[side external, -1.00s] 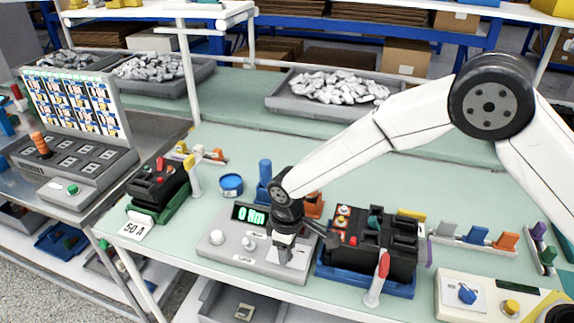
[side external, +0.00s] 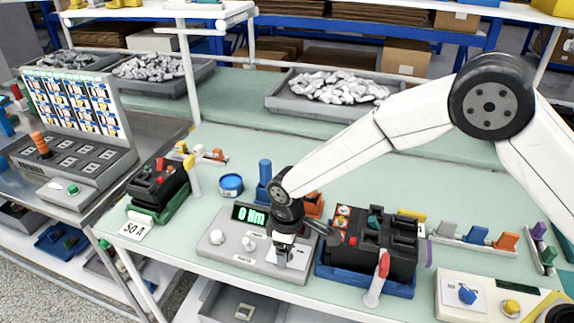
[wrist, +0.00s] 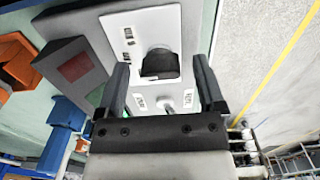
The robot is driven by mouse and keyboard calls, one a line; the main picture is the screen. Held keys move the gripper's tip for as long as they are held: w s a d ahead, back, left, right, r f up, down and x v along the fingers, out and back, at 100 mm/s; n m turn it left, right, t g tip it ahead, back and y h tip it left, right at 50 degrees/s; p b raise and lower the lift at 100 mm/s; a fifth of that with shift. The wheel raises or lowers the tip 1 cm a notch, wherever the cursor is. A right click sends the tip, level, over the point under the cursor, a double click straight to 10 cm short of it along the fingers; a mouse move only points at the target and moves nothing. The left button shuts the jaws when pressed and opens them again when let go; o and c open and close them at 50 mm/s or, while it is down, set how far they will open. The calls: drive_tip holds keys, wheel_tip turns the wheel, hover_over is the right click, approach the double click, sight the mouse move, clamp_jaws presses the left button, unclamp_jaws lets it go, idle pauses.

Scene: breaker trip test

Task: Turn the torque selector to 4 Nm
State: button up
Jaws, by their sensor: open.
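The torque tester is a grey box (side external: 222,245) at the front of the bench, with a green display (side external: 250,215) that reads 0 Nm. In the wrist view, the torque selector is a black knob (wrist: 160,64) on a white plate (wrist: 150,22) with small dark marks. My gripper (side external: 283,264) is over the right part of the box and hides most of the selector in the side view. In the wrist view, my open gripper (wrist: 162,78) has one finger on each side of the knob, with visible gaps. I cannot tell the finger height over the plate.
A black breaker unit (side external: 372,247) in a blue tray stands close to the right of the box. A red-tipped white tool (side external: 377,280) stands before it. A blue tape roll (side external: 231,184) lies behind.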

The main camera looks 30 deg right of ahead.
drive_tip(key=shift+r, duration=3.95)
drive_tip(key=s+d+r+m, duration=0.1)
drive_tip(key=d, duration=0.3)
drive_tip(key=s+d+m, duration=0.1)
drive_tip(key=s+d, duration=0.1)
drive_tip(key=d, duration=0.3)
drive_tip(key=s+d+r+m+t, duration=0.1)
drive_tip(key=d+m, duration=0.1)
drive_tip(key=d, duration=0.3)
drive_tip(key=shift+s+r, duration=0.15)
drive_tip(key=shift+r, duration=0.2)
drive_tip(key=s+d+m, duration=0.1)
drive_tip(key=s+d, duration=0.2)
drive_tip(key=s, duration=0.1)
drive_tip(key=s+d+m+t, duration=0.1)
drive_tip(key=s+d+m, duration=0.1)
drive_tip(key=s+d, duration=0.1)
drive_tip(key=s+d+m, duration=0.2)
drive_tip(key=s+d, duration=0.2)
drive_tip(key=d, duration=0.1)
drive_tip(key=shift+s+d+t, duration=0.1)
drive_tip(key=shift+s+t, duration=0.2)
drive_tip(key=shift+s, duration=0.05)
